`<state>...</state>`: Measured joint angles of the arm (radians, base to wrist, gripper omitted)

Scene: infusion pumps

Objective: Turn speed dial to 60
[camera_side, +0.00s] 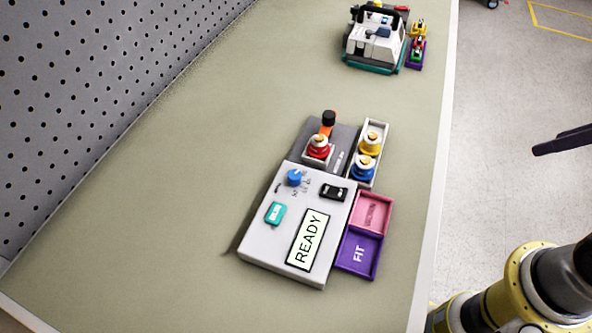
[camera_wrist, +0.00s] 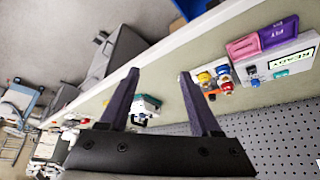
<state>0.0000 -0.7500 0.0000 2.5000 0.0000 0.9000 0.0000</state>
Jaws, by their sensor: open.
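The speed dial (camera_side: 294,177) is a blue knob on the upper left part of a light grey pump panel (camera_side: 262,245), with small markings beside it too fine to read. The panel also carries a label reading READY (camera_side: 307,239), a teal button (camera_side: 275,213) and a black switch (camera_side: 334,192). In the wrist view the panel (camera_wrist: 304,40) is at the right edge, tilted. My gripper (camera_wrist: 159,74) is open and empty, its two dark purple fingers wide apart. In the side view only part of it shows at the right edge, well away from the dial.
Behind the panel are a red knob (camera_side: 318,148), an orange bottle with a black cap (camera_side: 328,123), and a tray with yellow (camera_side: 370,143) and blue (camera_side: 364,168) pieces. Pink (camera_side: 373,211) and purple (camera_side: 358,255) trays adjoin its right side. A pegboard wall (camera_side: 80,110) stands left. A white machine (camera_side: 374,45) stands far back.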

